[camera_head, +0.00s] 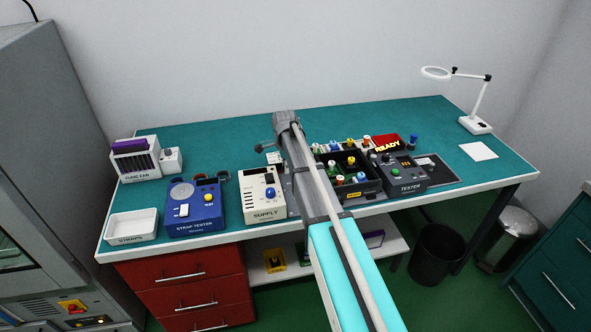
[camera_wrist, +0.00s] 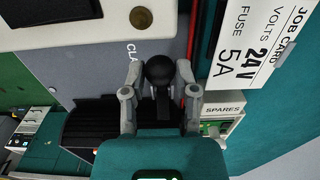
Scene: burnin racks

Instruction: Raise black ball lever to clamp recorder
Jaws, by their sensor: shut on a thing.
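The black ball lever (camera_wrist: 159,71) shows in the wrist view, its round knob between my two fingers and a dark stem below it. My gripper (camera_wrist: 160,92) is shut on this lever, with one grey finger on each side. A grey-blue panel (camera_wrist: 112,55) behind it carries lettering that starts "CLA"; the rest is hidden by the ball and fingers. I cannot make out the recorder for certain. In the head view my arm reaches over the bench and hides the lever and my fingertips.
A white job card (camera_wrist: 252,50) and a "SPARES" box (camera_wrist: 222,110) are close to the right. On the bench stand the blue strap tester (camera_head: 194,207), white supply (camera_head: 263,197), black compartment tray (camera_head: 368,189) and tester (camera_head: 402,174).

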